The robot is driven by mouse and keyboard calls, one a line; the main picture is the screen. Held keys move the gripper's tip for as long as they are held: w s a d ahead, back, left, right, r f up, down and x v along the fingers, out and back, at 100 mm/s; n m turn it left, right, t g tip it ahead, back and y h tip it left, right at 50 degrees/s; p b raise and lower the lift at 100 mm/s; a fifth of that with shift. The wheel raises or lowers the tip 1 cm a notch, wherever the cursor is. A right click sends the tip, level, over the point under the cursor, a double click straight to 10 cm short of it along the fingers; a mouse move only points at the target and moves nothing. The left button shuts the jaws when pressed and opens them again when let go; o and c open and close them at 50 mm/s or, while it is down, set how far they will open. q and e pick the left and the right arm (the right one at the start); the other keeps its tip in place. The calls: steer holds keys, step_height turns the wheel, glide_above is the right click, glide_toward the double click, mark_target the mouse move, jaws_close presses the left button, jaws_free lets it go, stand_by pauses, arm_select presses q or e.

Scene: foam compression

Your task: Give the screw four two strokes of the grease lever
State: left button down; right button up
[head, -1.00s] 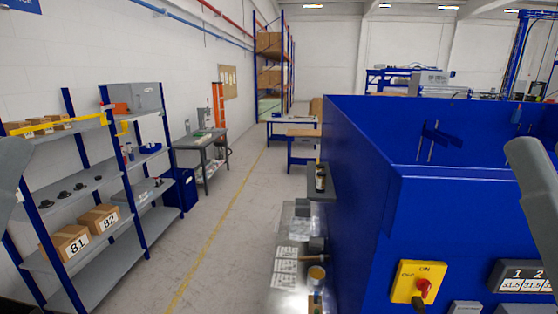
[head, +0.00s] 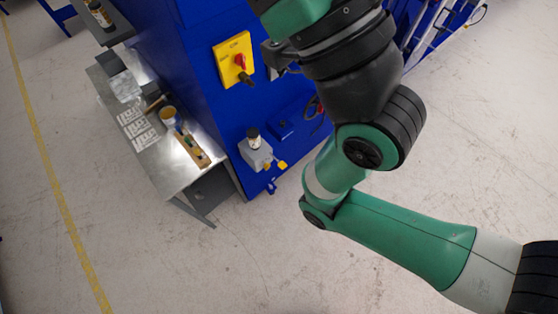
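A small grey unit (head: 256,154) with a dark-capped jar on top is on the lower side of the blue machine in the head view. Two small yellow pieces (head: 275,165) stick out at its lower right. It may be the grease pump, but I cannot make out a lever for certain or any screw number. My green and black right arm crosses the view from the lower right up to the top edge, right of this unit and apart from it in the picture. My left gripper is out of view.
The blue machine (head: 190,50) carries a yellow switch plate (head: 234,60) with a red knob. A metal table (head: 165,165) at its left holds white label sheets, a yellowish can (head: 168,114) and a wooden board. Floor is open at left and below, with a yellow line.

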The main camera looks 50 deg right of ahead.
steer(key=shift+c, duration=0.4)
jaws_close()
stand_by(1.4)
